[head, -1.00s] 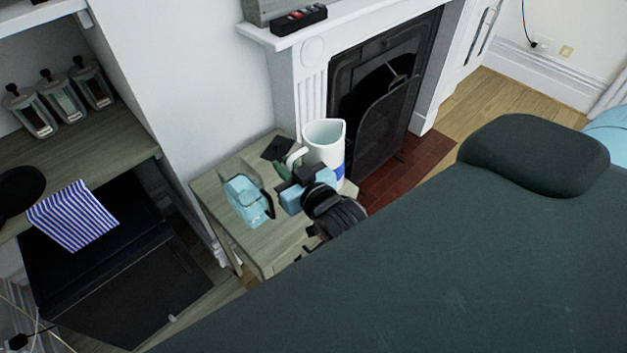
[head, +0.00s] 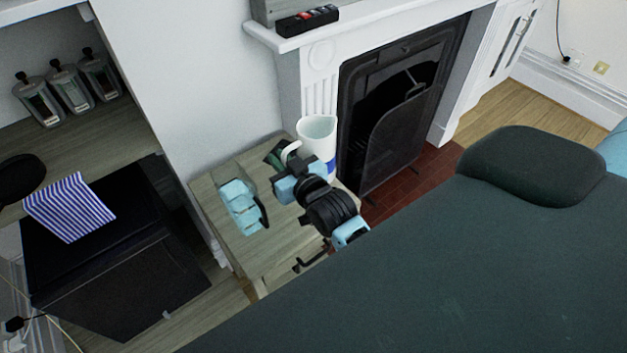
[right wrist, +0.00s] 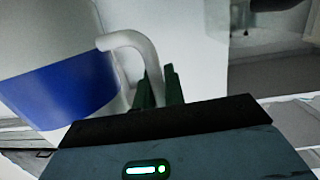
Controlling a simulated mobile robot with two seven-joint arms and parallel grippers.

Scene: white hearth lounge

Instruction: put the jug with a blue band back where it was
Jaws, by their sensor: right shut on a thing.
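The jug with a blue band (head: 318,141) is white and stands close to upright over the back right of the small wooden table (head: 262,250), beside the fireplace. In the right wrist view the jug (right wrist: 62,85) fills the left side, its white handle curving to the fingers. My right gripper (head: 280,157) is shut on the handle; its dark green fingers also show in the right wrist view (right wrist: 160,88). My gripper hides part of the jug's lower side and base. I cannot tell whether the base touches the table. My left gripper is not in view.
A light blue and dark thing (head: 238,204) is at the table's left side; I cannot tell what it is. The fireplace (head: 395,115) is right behind the jug. A dark green sofa (head: 450,270) fills the front right.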

